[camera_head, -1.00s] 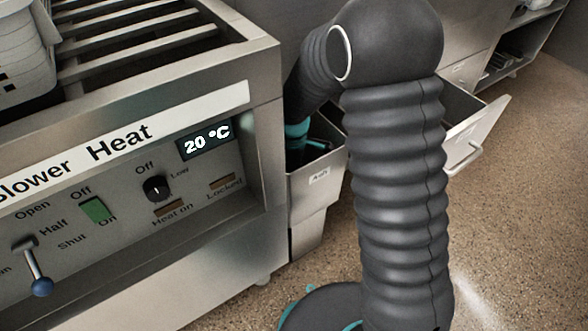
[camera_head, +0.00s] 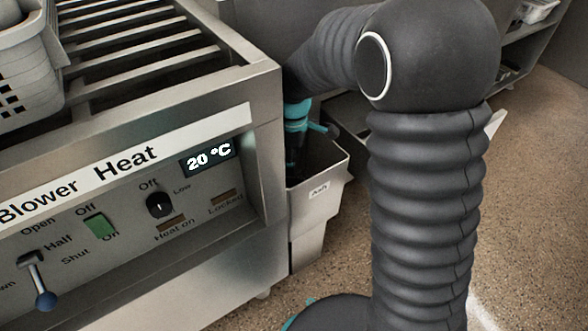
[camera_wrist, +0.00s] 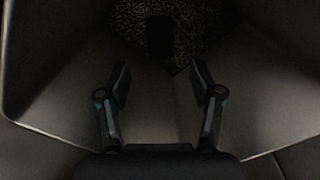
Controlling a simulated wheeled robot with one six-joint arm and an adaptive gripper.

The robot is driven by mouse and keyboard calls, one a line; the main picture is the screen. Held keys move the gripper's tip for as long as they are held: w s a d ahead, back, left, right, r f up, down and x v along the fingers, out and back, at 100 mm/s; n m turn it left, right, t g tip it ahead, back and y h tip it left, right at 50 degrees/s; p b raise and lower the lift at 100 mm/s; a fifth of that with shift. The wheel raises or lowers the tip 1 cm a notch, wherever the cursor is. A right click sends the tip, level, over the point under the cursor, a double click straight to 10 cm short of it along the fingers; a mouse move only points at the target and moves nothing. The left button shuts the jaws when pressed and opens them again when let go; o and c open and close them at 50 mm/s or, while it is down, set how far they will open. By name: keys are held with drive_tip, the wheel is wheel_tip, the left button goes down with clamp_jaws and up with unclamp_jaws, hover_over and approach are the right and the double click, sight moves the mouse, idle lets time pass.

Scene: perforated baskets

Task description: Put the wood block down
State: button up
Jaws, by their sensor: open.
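In the wrist view, my gripper (camera_wrist: 160,75) is open, its two fingers apart with nothing between them. Beyond the fingertips, a small dark upright block shape (camera_wrist: 160,38) shows against a speckled grey bed; it may be the wood block, but its colour and surface are too dark to tell. Sloping bin walls surround the fingers. In the head view, my wrist reaches down into the grey bin labelled Ash (camera_head: 322,190); the fingers and the bin's contents are hidden there.
A metal unit (camera_head: 120,190) with a slatted top, switches and a 20 °C display stands left of the bin, close to my arm. A perforated basket (camera_head: 30,75) sits on its slats. Open speckled floor (camera_head: 545,200) lies to the right.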

drive_tip(key=s+d+r+m+t, duration=0.3)
drive_tip(key=s+d+r+m, duration=0.6)
drive_tip(key=r, duration=0.5)
drive_tip(key=s+d+r+m+t, duration=0.1)
drive_tip(key=s+d+m, duration=0.2)
drive_tip(key=s, duration=0.4)
drive_tip(key=s+d+r+m+t, duration=0.1)
drive_tip(key=s+d+m, duration=0.2)
drive_tip(key=s, duration=0.4)
drive_tip(key=shift+s+d+r+m+t, duration=0.2)
drive_tip(key=shift+d+r+m+t, duration=0.15)
drive_tip(key=shift+d, duration=0.2)
drive_tip(key=shift+f, duration=0.1)
